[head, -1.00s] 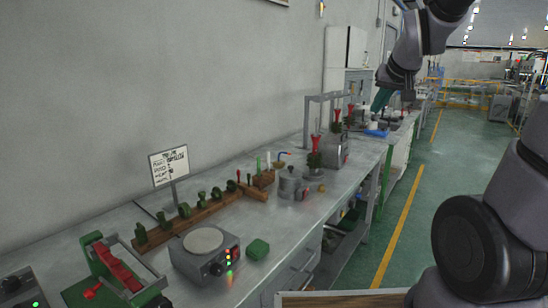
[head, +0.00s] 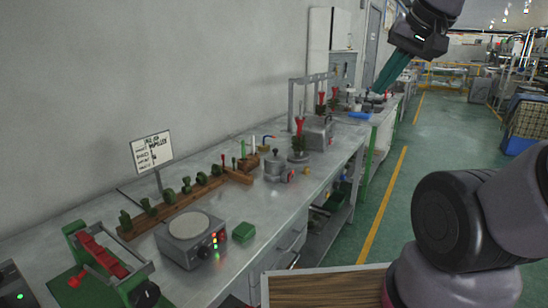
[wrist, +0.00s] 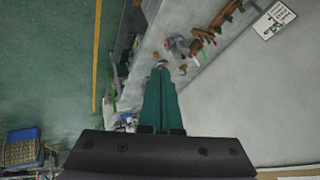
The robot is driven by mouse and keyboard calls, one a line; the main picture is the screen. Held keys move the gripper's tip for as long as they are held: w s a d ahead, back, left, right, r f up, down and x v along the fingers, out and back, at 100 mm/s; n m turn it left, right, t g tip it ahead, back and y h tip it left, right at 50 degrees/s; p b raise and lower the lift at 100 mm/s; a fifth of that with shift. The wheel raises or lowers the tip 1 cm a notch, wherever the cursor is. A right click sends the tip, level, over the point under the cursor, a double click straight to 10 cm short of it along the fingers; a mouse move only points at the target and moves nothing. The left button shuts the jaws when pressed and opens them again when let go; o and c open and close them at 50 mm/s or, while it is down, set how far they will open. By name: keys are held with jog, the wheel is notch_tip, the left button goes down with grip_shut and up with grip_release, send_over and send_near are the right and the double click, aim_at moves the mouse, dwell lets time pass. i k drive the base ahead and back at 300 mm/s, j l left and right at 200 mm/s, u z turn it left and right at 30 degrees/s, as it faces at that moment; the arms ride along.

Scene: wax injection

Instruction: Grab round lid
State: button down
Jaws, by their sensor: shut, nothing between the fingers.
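A small silver metal pot (head: 276,170) with a round lid (head: 275,156) and a dark knob stands on the workbench in the head view, near the middle. The pot also shows small in the wrist view (wrist: 179,43), just beyond the fingertips; its lid is hard to make out there. My gripper (head: 377,91), with green fingers, is raised at the upper right, well apart from the pot. In the wrist view my gripper (wrist: 160,70) has its fingers together with nothing between them.
The grey workbench (head: 225,285) carries a hot plate (head: 190,238), a green block (head: 243,231), a wooden rack (head: 180,207) with green pieces, a red-green clamp (head: 105,260) and a sign (head: 152,152). A metal frame with red-topped parts stands behind the pot. The green floor aisle is clear.

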aim_at(275, 156)
jog(key=i+l+u, duration=0.15)
jog(key=u, duration=0.25)
jog(key=l+u, duration=0.35)
jog(key=i+l+u, duration=0.1)
jog(key=l+u, duration=0.3)
